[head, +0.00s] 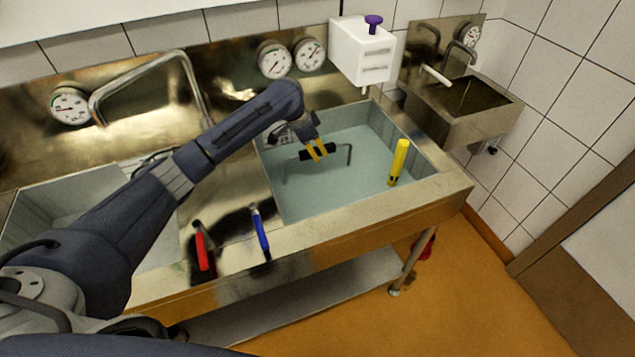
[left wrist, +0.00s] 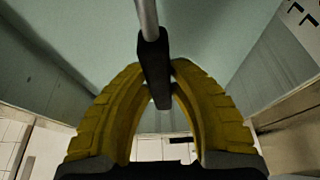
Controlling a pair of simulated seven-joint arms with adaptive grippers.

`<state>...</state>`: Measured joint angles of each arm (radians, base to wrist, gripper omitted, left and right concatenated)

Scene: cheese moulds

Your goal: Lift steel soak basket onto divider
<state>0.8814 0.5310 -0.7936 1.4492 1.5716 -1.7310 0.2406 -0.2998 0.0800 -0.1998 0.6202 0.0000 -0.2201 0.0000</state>
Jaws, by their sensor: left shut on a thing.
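My left gripper (head: 317,150) reaches over the right sink basin (head: 300,205) with its yellow fingers. In the left wrist view the gripper (left wrist: 160,85) is shut on the black grip of the basket handle (left wrist: 155,60). In the head view the basket handle (head: 348,153) is a dark bent bar with a black grip, standing at the water's surface. The rest of the steel basket is hidden under the cloudy water. The divider (head: 235,195) is the metal strip between the two basins, left of the handle. My right gripper is not in view.
A yellow tool (head: 398,163) stands in the right basin's water. A red-handled tool (head: 201,248) and a blue-handled one (head: 260,232) are at the front edge by the divider. A bent tap (head: 150,75) stands behind the left basin, and a white dispenser (head: 361,50) hangs at the back.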

